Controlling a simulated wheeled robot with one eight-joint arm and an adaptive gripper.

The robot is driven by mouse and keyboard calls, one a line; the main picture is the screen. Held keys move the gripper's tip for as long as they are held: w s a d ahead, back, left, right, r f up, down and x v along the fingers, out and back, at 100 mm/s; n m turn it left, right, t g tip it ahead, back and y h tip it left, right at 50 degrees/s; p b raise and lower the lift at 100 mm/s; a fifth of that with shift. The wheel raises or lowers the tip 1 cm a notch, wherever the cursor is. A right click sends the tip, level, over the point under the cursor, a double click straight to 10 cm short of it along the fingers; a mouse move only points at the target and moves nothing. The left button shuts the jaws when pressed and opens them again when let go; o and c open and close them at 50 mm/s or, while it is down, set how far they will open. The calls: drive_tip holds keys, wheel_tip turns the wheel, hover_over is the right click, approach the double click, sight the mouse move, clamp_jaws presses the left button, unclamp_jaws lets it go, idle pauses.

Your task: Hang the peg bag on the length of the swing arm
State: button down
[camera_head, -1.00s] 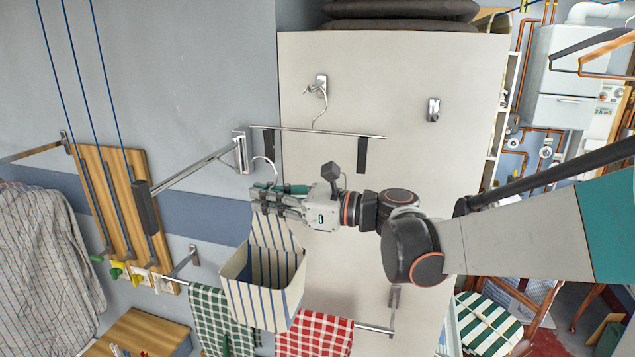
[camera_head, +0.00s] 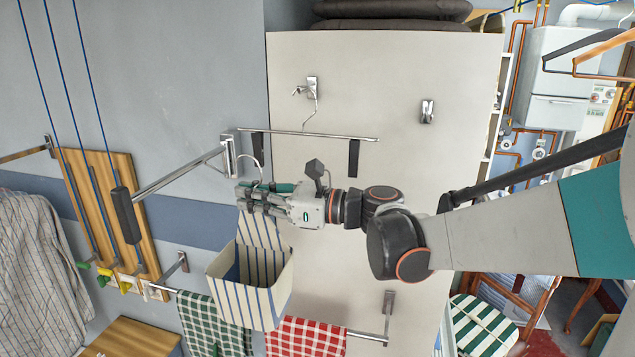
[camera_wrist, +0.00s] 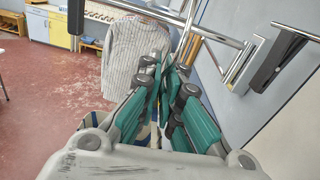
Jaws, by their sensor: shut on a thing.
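The peg bag (camera_head: 247,300) is a cream, blue-striped open pouch with a wire hook (camera_head: 251,142) at its top. My gripper (camera_head: 243,197) is shut on the upper part of the bag, below the hook, and the pouch hangs under it. The swing arm (camera_head: 180,176) is a chrome bar running from its wall bracket (camera_head: 229,156) leftward to a black end pad (camera_head: 126,215). The hook stands just right of the bracket in the head view; I cannot tell whether they touch. In the wrist view my fingers (camera_wrist: 165,75) hide most of the bag.
A chrome rail (camera_head: 320,134) with a black pad (camera_head: 354,158) extends right of the bracket. Below, green (camera_head: 205,320) and red (camera_head: 305,338) checked cloths hang on a lower rail. Blue cords run down to a wooden board (camera_head: 118,200). A striped shirt (camera_head: 40,270) hangs at left.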

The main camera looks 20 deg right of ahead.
drive_tip(key=f+b+x, duration=0.2)
drive_tip(key=b+x, duration=0.2)
drive_tip(key=x, duration=1)
drive_tip(key=shift+w, duration=0.2)
idle(1.1)
drive_tip(key=shift+a, duration=0.15)
drive_tip(key=shift+f+b, duration=0.3)
drive_tip(key=shift+f, duration=0.05)
idle(0.3)
drive_tip(key=c, duration=1.7)
unclamp_jaws()
